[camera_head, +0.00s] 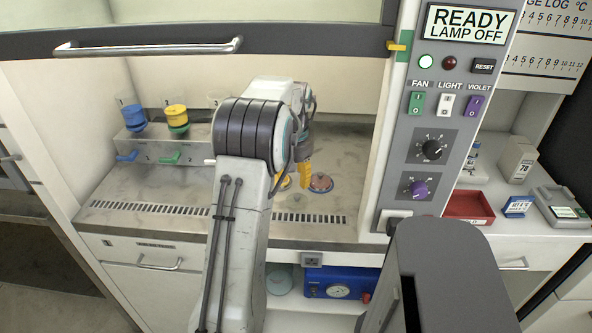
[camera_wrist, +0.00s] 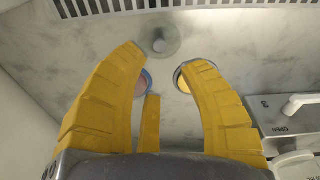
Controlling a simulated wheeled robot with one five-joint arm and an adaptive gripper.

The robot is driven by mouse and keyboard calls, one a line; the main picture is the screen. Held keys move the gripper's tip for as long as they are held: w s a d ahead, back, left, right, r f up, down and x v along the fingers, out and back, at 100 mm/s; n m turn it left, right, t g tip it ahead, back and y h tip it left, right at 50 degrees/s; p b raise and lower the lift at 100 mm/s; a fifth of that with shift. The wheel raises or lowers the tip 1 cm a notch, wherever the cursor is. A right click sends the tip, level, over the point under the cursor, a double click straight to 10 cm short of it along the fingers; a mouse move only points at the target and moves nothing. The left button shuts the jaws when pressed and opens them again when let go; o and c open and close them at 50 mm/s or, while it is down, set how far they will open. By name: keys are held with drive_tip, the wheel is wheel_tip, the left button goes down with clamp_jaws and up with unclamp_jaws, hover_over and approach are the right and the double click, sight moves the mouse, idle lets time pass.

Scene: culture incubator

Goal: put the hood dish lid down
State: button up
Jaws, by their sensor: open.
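A clear, greyish round lid with a knob (camera_wrist: 160,45) lies on the hood floor near the front grille, just beyond my fingertips in the wrist view. It shows faintly in the head view (camera_head: 303,201). My gripper (camera_wrist: 165,62) has yellow fingers spread wide, with nothing between them. In the head view my gripper (camera_head: 305,175) is low over the hood floor, partly behind my arm. A reddish-brown dish with a blue rim (camera_head: 320,183) is right of it. A yellow dish (camera_wrist: 183,80) shows by one finger in the wrist view. The fingers partly cover both dishes.
A metal block with blue and yellow knobs (camera_head: 150,140) stands at the hood's back left. The raised sash with its handle (camera_head: 150,47) is above my arm. The control panel (camera_head: 440,130) bounds the right. A red tray (camera_head: 468,206) sits on the right bench.

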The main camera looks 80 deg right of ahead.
drive_tip(key=shift+a+r, duration=0.15)
drive_tip(key=shift+r, duration=0.85)
drive_tip(key=shift+a+r, duration=0.1)
drive_tip(key=shift+r, duration=0.9)
